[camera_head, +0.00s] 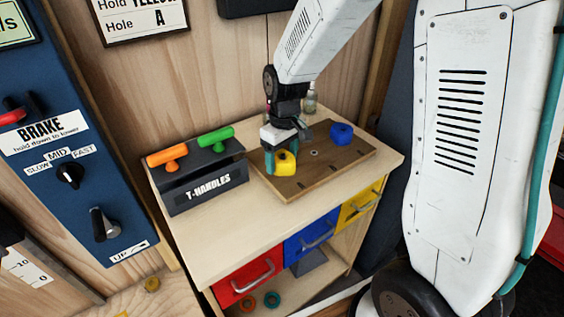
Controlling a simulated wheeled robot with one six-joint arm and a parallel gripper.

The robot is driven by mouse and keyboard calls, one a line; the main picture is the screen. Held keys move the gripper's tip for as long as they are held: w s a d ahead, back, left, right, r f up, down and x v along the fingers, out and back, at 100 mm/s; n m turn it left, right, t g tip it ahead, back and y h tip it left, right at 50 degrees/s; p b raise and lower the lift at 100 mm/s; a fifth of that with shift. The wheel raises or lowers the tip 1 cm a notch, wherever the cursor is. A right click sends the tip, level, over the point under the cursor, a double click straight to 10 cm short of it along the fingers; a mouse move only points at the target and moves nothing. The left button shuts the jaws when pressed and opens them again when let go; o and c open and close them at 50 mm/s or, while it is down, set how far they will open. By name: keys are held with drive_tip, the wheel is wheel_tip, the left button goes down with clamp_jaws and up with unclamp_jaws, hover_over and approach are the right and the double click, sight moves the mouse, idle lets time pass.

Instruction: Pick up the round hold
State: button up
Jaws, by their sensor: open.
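A yellow hold (285,164), rounded in outline with a dark spot on top, sits on the left part of a brown wooden board (325,167). A blue hold (342,132), also rounded, sits at the board's back right. My gripper (285,153) points down at the yellow hold, with its teal fingers open. One finger is at the hold's left side and the other is behind it to the right. I cannot tell whether they touch it. The gripper hides part of the board behind the yellow hold.
A dark T-handles box (208,185) with an orange handle (167,154) and a green handle (215,137) stands left of the board. A small bottle (310,102) stands behind. The bench top (240,228) is clear in front. A wall sign (140,15) reads yellow, hole A.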

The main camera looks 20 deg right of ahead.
drive_tip(key=shift+f, duration=0.25)
drive_tip(key=c, duration=0.8)
drive_tip(key=shift+c, duration=0.2)
drive_tip(key=shift+r, duration=0.15)
